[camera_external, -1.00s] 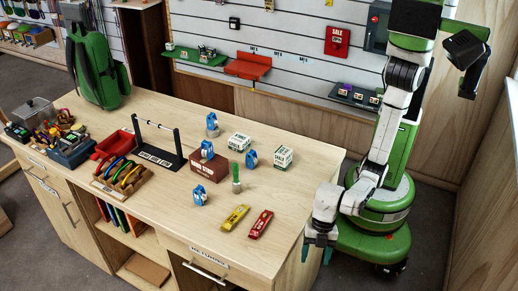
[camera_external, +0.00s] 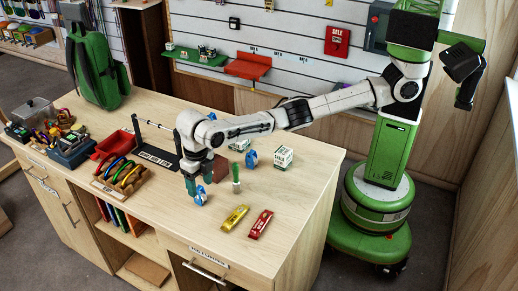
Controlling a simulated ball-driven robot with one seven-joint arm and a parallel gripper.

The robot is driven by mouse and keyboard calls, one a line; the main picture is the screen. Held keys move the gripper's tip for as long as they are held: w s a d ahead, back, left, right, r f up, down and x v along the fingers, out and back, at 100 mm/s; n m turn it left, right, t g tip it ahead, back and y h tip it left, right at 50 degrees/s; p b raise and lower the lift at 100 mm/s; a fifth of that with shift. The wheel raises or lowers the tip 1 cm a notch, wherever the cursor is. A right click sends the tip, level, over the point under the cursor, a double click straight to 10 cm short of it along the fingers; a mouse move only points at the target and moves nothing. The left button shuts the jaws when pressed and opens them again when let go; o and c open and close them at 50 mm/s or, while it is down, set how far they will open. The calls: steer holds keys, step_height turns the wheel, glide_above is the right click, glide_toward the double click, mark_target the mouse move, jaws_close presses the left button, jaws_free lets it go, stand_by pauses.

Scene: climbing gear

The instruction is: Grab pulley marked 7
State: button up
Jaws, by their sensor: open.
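Two blue pulleys show on the counter. One blue pulley (camera_external: 200,196) stands near the middle of the counter, right below my gripper. Another blue pulley (camera_external: 251,158) stands farther right, beside a white box. The markings on them are too small to read, so I cannot tell which is the 7. My gripper (camera_external: 198,184) points down, its fingers apart, just above and behind the nearer pulley. I cannot tell whether the fingers reach around it. My arm hides the area of the brown box top.
A brown box (camera_external: 221,168) is partly hidden behind my gripper. A green rope-like item (camera_external: 236,176), white boxes (camera_external: 283,157), a yellow item (camera_external: 234,218) and a red item (camera_external: 260,224) lie to the right. A rack of coloured carabiners (camera_external: 122,178) stands left.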

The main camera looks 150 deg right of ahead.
mark_target(198, 188)
steer(key=s+d, duration=0.1)
steer(key=d, duration=0.1)
steer(key=s+d+r, duration=0.1)
steer(key=s, duration=0.1)
steer(key=shift+s+d, duration=0.1)
steer(key=shift+d, duration=0.25)
step_height(198, 188, down, 4)
steer(key=shift+s+d+f, duration=0.1)
steer(key=shift+s+f, duration=0.05)
steer(key=shift+f+p, duration=0.75)
steer(key=shift+f, duration=2.35)
steer(key=c, duration=1.1)
